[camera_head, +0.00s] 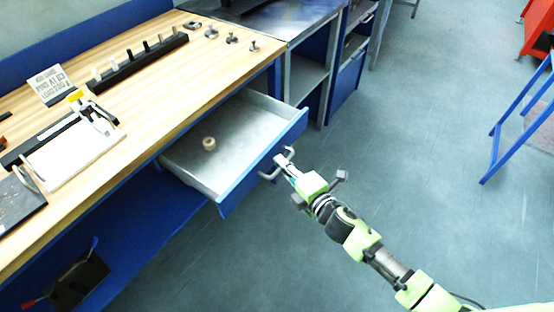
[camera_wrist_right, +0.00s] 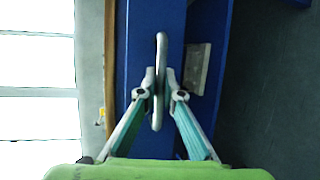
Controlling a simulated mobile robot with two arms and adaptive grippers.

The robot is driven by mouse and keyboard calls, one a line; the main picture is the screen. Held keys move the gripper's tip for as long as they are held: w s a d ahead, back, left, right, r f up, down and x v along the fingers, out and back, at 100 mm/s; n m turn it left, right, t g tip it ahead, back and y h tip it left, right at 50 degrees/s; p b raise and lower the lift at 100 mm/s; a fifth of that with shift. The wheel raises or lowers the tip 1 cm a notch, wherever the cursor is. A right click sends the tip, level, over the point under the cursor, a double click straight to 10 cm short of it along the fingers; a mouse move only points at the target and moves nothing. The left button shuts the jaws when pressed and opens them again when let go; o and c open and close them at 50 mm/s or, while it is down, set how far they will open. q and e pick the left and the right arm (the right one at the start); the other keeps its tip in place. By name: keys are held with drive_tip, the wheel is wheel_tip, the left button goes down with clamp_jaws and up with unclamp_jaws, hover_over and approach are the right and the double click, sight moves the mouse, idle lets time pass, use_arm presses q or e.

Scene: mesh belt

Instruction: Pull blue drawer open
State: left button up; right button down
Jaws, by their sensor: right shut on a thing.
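The blue drawer (camera_head: 262,163) stands pulled out from under the wooden workbench, its grey inside showing. A small round tan object (camera_head: 209,143) lies in it. The drawer's metal handle (camera_head: 272,168) is on its blue front. My right gripper (camera_head: 285,160) is at the handle. In the right wrist view, the fingers of my right gripper (camera_wrist_right: 160,85) are closed on the handle (camera_wrist_right: 161,60), one on each side of the bar. The blue drawer front (camera_wrist_right: 150,25) is behind it. My left gripper is not in view.
The wooden workbench (camera_head: 190,75) carries a black rack (camera_head: 140,65), small metal parts and a white device (camera_head: 75,150). Open blue shelving (camera_head: 305,80) stands beyond the drawer. A blue-framed stand (camera_head: 495,150) is at the far right. The floor around the drawer front is clear.

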drive_tip(key=shift+s+d, duration=0.4)
drive_tip(key=shift+d, duration=0.2)
drive_tip(key=c, duration=2.2)
unclamp_jaws()
drive_tip(key=shift+o, duration=0.2)
drive_tip(key=v, duration=1.2)
